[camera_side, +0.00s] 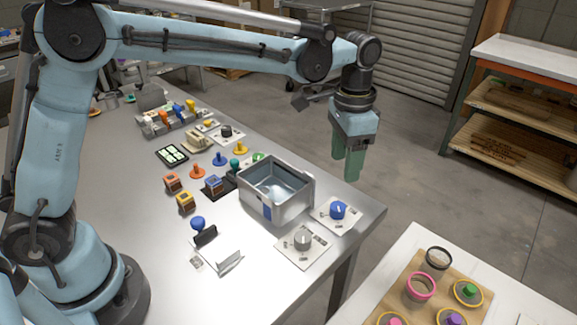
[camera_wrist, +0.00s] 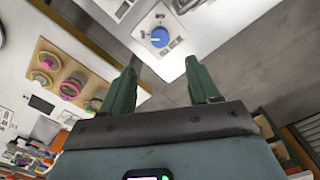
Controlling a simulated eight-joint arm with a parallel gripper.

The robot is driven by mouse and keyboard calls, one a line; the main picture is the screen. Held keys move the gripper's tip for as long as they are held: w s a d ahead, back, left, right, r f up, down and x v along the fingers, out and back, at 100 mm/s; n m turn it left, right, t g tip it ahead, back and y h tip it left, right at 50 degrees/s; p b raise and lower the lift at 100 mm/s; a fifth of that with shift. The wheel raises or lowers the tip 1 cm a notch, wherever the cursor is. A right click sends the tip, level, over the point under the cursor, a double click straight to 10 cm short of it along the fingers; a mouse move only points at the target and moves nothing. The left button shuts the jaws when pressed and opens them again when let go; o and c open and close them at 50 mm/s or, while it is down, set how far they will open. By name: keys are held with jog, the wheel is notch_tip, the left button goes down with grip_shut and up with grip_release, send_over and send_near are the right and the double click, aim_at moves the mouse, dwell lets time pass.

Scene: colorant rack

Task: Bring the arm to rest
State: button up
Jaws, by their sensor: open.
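My gripper (camera_side: 347,166) hangs from the light-blue arm, pointing down, beyond the right edge of the metal table in the side view. Its two green fingers are apart with nothing between them, as the wrist view also shows (camera_wrist: 162,92). The nearest table item is a blue knob on a white plate (camera_side: 338,211), below the fingers and apart from them; it also shows in the wrist view (camera_wrist: 159,37). The metal bin (camera_side: 277,189) stands on the table to the left of the gripper.
The metal table (camera_side: 130,228) holds stamps, coloured blocks, a grey-knob plate (camera_side: 302,242) and a colorant rack (camera_side: 170,118) at the back. A second white table with a wooden board (camera_side: 407,306) of coloured-ring items stands at lower right. A shelf unit (camera_side: 525,100) is at far right. Floor lies below the gripper.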

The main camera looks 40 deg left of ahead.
jog(key=shift+r, duration=0.25)
